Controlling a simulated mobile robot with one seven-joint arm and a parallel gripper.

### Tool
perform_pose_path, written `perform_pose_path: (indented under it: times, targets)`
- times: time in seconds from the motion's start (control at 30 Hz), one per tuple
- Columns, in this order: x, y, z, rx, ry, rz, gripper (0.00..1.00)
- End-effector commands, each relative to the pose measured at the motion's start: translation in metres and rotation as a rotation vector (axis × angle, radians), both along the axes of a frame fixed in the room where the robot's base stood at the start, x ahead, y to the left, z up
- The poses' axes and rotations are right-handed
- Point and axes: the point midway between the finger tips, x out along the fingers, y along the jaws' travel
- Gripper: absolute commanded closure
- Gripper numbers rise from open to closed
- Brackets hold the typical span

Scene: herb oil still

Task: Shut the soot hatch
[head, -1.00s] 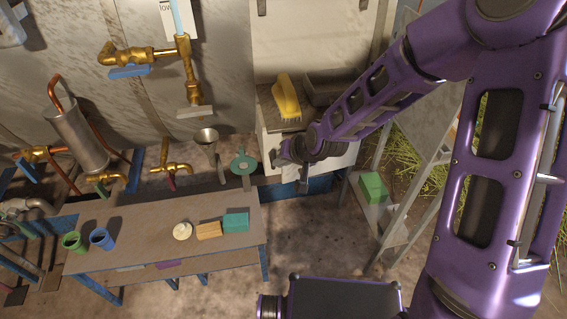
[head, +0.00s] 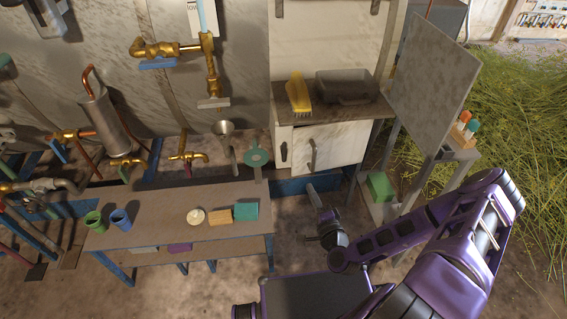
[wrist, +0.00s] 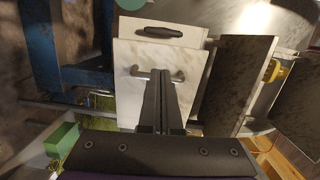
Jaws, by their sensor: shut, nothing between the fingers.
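A pale marbled panel with a grey bar handle (head: 313,155), which I take for the soot hatch (head: 342,147), is on the front of the low cabinet. In the wrist view the panel (wrist: 135,98) fills the middle, with its bar handle (wrist: 137,71) across it. My gripper (head: 312,190) is below and in front of the panel in the head view, apart from it. Its shut, empty fingers (wrist: 160,76) cover the middle of the handle in the wrist view. I cannot tell whether the panel is fully closed.
A yellow brush (head: 299,94) and a grey tray (head: 344,86) lie on the cabinet top. A bench (head: 165,216) with cups and blocks stands at left. A metal shelf with a green box (head: 381,187) stands at right. Floor between is clear.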

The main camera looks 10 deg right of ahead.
Motion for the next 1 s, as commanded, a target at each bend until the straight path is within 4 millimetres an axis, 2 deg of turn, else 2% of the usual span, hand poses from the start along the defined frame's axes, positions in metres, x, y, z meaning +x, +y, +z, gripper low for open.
perform_pose_path:
  times: [0.13,0.27,0.7,0.83,1.0]
  targets:
    - [-0.005,-0.006,0.001,0.045,-0.029,-0.042,1.0]
    - [0.006,-0.005,0.001,0.045,-0.032,-0.043,1.0]
    - [0.095,0.006,0.001,0.043,-0.03,-0.042,1.0]
    - [0.115,0.009,0.001,0.043,-0.03,-0.042,1.0]
    - [0.129,0.011,0.001,0.043,-0.029,-0.041,1.0]
